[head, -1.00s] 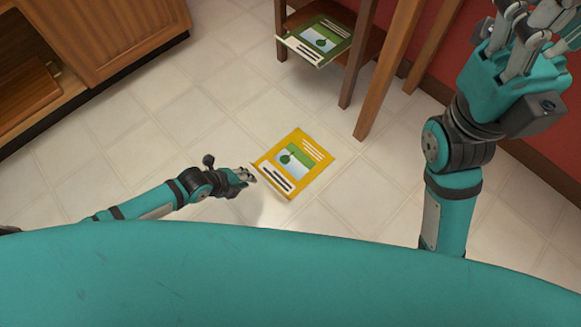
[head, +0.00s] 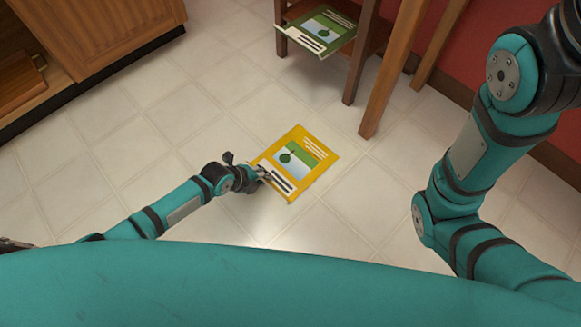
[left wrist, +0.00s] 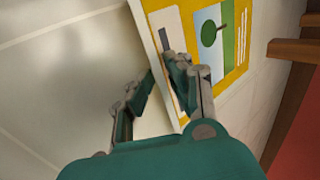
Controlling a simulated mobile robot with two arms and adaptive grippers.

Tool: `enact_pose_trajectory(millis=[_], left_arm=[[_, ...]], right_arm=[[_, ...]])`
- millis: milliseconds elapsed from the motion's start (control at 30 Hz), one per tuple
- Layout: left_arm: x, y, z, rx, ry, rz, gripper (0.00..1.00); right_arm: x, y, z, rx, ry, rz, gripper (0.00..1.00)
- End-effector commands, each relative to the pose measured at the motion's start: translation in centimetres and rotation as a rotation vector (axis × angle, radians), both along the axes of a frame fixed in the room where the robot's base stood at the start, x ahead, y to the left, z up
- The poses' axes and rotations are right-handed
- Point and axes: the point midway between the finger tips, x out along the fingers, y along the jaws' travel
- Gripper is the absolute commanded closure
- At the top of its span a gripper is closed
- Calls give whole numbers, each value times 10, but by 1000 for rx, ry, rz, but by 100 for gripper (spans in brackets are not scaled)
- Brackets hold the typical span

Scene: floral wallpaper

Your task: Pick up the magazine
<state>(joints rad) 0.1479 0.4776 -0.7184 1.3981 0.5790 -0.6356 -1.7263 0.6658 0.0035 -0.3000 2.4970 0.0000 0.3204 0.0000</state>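The yellow magazine (head: 318,155), with a green and blue picture and a white label strip, is below the wooden stand in the head view. It looks larger than before, seemingly just above the tiles. My left gripper (head: 264,174) is at its near left edge. In the left wrist view the magazine (left wrist: 238,55) fills the upper middle. The left gripper (left wrist: 161,68) has one finger over its face and the other at its edge, the tip partly hidden behind it; the fingers appear closed on it. My right gripper is outside the head view.
A wooden stand (head: 356,60) holds a green magazine (head: 318,30) on its low shelf, behind the yellow one. A wooden cabinet (head: 110,30) is at the upper left. A red wall is at the right. The tiled floor (head: 130,140) on the left is clear.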

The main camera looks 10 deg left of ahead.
Motion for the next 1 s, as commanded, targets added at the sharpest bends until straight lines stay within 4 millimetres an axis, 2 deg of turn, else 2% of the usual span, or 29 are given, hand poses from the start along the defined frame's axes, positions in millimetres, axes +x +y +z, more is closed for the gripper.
enact_pose_trajectory(millis=[267, 400, 800, 967, 1000], left_arm=[[2, 0, -2, 1, -1, 0, 84], [2, 0, -1, 1, -1, 0, 100], [2, -1, -1, 1, -1, 1, 100], [2, 0, 10, 1, -3, 0, 100], [2, -1, 15, 1, -3, 0, 100]], right_arm=[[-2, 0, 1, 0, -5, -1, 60], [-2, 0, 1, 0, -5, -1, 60], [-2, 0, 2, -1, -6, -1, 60], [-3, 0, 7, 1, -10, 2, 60], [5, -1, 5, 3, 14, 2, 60]])
